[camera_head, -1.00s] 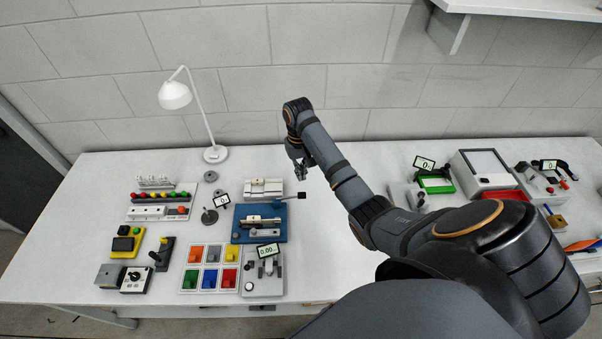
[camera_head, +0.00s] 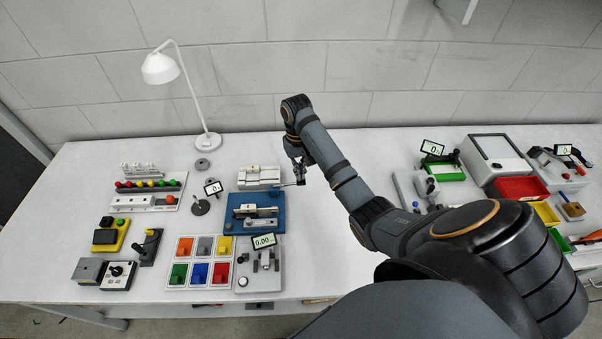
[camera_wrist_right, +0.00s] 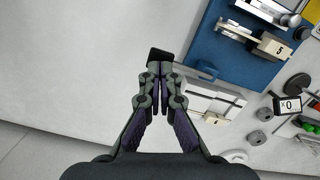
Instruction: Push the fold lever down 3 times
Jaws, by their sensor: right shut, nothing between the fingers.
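The fold lever (camera_head: 287,185) is a thin grey rod at the right side of the blue-based device (camera_head: 235,226). My right gripper (camera_head: 301,178) is shut and empty, at the lever's outer end in the head view. It overlaps the lever's tip there, so the dark knob is hidden or merged with the fingers; I cannot tell whether they touch. In the right wrist view my shut right gripper (camera_wrist_right: 160,72) points over the table beside the blue base (camera_wrist_right: 213,37). A short piece of rod shows at the base's edge there. My left gripper is not in view.
A white fixture (camera_head: 258,175) stands behind the blue base. A small counter display (camera_head: 213,188) on a stand is to its left.

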